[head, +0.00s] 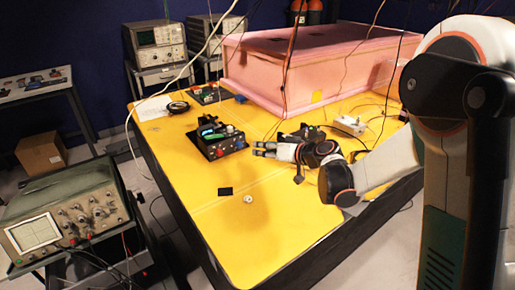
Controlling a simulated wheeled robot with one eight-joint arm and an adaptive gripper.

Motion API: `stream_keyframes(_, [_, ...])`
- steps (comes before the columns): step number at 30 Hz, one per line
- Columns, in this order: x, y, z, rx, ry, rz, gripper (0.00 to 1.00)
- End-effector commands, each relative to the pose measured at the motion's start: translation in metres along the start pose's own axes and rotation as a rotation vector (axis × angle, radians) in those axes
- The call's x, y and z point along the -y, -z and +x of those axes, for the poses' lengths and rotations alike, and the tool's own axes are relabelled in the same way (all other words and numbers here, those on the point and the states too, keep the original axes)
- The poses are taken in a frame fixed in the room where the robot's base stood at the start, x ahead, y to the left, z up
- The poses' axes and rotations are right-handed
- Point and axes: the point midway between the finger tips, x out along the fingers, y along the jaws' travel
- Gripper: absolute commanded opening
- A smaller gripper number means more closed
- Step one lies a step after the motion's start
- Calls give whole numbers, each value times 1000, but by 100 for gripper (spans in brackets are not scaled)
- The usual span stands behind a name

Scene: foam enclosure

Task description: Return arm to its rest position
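My arm (385,165) comes in from the right and reaches left over the yellow table (205,250). My gripper (258,149) is at its end, low over the middle of the table, with its fingers pointing left. It is just right of a black box with knobs and coloured parts (218,142). I see nothing held between the fingers. The fingers are too small here to tell whether they are open or shut.
A large pink foam enclosure (255,75) stands at the back of the table, with cables hanging over it. A white device (349,126) stands behind my arm. A small black piece (225,191) and a small round white piece (248,199) lie in front. The table's front-left is mostly clear.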

Motion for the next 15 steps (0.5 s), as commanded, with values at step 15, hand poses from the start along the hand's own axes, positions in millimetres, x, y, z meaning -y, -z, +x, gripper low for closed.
stream_keyframes(15, [2, 1, -10, 6, -3, 1, 40])
